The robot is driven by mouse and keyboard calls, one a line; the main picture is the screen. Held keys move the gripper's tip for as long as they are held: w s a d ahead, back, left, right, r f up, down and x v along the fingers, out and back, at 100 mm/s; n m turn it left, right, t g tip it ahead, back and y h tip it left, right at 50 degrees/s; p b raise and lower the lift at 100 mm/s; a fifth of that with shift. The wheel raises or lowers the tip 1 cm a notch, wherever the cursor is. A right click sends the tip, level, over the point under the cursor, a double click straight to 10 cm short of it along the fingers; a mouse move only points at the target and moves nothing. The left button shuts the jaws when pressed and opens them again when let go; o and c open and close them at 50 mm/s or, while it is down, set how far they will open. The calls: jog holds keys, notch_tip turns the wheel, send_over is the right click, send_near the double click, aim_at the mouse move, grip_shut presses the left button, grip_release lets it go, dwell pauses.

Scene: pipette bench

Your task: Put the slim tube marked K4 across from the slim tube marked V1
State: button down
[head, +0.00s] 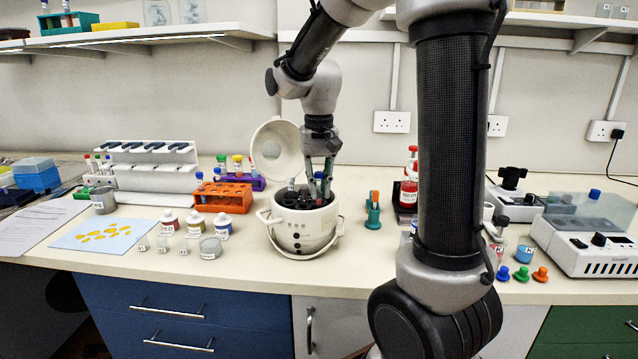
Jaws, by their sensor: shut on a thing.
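A small white round centrifuge (302,240) stands on the bench with its round lid (277,147) swung open at the back. Its dark rotor (284,200) shows inside the rim. My gripper (319,177) points down over the right part of the rotor. It is shut on a slim tube (319,176) with a blue-looking cap, low at the rotor. I cannot tell whether the tube is in a hole. Another slim tube (291,184) with a pale cap stands at the left back of the rotor. The marks K4 and V1 are too small to read.
An orange rack (223,197) with tubes and several small bottles stand left of the centrifuge. A green holder (373,214) and a red bottle (409,180) stand to the right. My arm hides part of the bench there. A lidded machine (590,245) is at far right.

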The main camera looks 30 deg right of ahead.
jog(key=shift+f, duration=0.25)
jog(key=shift+f, duration=0.75)
jog(key=c, duration=1.3)
grip_release()
jog(key=shift+c, duration=0.2)
notch_tip(320, 180, up, 12)
jog(key=shift+f, duration=0.1)
